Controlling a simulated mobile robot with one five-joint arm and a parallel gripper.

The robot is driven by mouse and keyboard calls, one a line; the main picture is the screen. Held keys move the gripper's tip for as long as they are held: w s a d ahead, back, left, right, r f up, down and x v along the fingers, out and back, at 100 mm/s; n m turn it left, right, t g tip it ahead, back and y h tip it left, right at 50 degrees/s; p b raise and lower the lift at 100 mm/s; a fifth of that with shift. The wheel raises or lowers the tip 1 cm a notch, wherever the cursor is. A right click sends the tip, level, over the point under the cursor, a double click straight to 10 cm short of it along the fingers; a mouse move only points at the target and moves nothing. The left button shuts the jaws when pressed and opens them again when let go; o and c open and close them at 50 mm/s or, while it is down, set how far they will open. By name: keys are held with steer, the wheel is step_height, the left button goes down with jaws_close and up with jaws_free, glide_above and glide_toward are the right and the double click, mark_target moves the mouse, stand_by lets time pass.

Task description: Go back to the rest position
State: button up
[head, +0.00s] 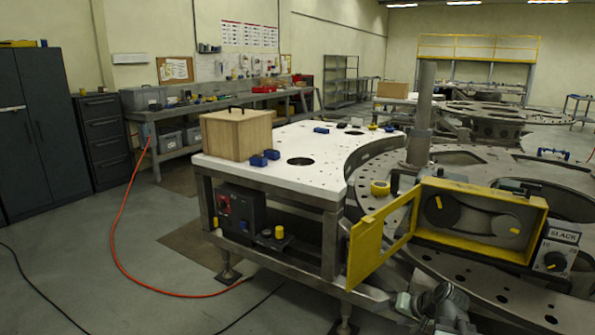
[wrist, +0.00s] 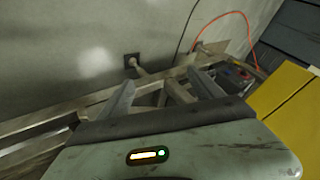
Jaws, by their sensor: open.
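My gripper (wrist: 163,84) shows in the wrist view with its two grey fingers spread apart and nothing between them. Behind the fingers are the metal frame rails of the workbench and the floor. In the head view part of my arm (head: 440,306) shows at the bottom edge, below the yellow belt housing (head: 480,222). The housing's yellow door (head: 380,240) hangs open to the left, and a pulley and belt show inside. A yellow panel (wrist: 288,100) lies to the right of the gripper in the wrist view.
A white-topped bench (head: 330,150) carries a wooden box (head: 237,133) and small blue parts. A slack gauge (head: 556,257) sits right of the housing. An orange hose (head: 118,235) crosses the floor. Open floor lies at the left, before dark cabinets (head: 40,130).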

steer(key=s+a+f+n+g+h+b, duration=0.2)
steer(key=s+a+f+g, duration=0.25)
steer(key=a, duration=0.35)
steer(key=s+a+f+n+g+h+b, duration=0.1)
steer(key=s+a+f+n+g, duration=0.25)
steer(key=a, duration=0.55)
step_height(320, 180, up, 13)
steer(key=m+p, duration=0.1)
steer(key=p, duration=1.3)
steer(key=shift+s+r+t+h+p, duration=0.2)
steer(key=shift+s+t+h+p, duration=0.1)
steer(key=shift+s+t+p, duration=0.1)
steer(key=shift+m, duration=0.25)
